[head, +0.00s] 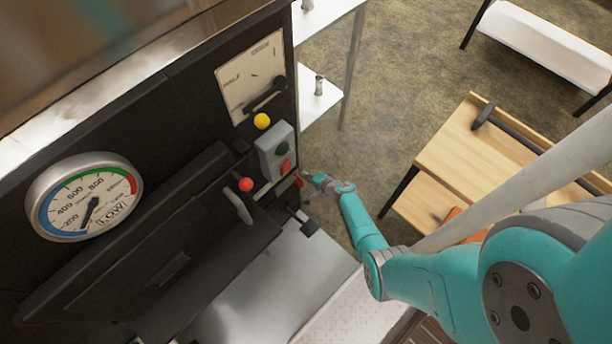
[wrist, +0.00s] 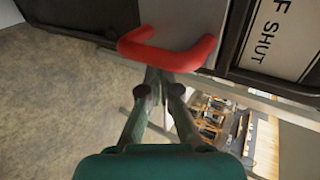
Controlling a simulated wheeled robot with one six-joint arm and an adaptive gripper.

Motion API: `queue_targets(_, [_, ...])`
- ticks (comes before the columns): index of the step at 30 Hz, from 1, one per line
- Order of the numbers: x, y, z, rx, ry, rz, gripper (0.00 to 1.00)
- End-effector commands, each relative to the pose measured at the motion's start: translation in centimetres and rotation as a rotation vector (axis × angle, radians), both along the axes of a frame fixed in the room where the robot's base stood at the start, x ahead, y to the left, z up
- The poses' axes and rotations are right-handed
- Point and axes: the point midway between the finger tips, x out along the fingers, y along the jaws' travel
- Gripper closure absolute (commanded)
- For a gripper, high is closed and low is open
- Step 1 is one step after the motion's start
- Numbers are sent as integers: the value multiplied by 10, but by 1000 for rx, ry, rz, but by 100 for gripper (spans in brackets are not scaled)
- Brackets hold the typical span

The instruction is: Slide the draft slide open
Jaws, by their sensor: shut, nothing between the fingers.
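The draft slide shows in the wrist view as a grey plate (wrist: 185,18) with a red U-shaped handle (wrist: 168,58). A label plate (wrist: 280,40) reading "F SHUT", partly cut off, is to its right. My gripper (wrist: 158,78) is shut and empty, its fingertips at the handle's lower edge. I cannot tell whether they touch it. In the head view my gripper (head: 312,179) is at the right edge of the black evaporator front. A small red bit of the handle (head: 299,181) shows beside it; the rest of the slide is hidden there.
A wooden bench (head: 455,150) stands to the right. Open floor (head: 400,80) lies between.

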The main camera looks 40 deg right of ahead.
Motion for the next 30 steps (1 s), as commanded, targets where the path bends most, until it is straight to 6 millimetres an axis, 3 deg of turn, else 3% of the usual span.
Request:
queue_targets(8, [0,1,0,0,0,0,100])
queue_targets(30, [-1,29,0,1,0,1,100])
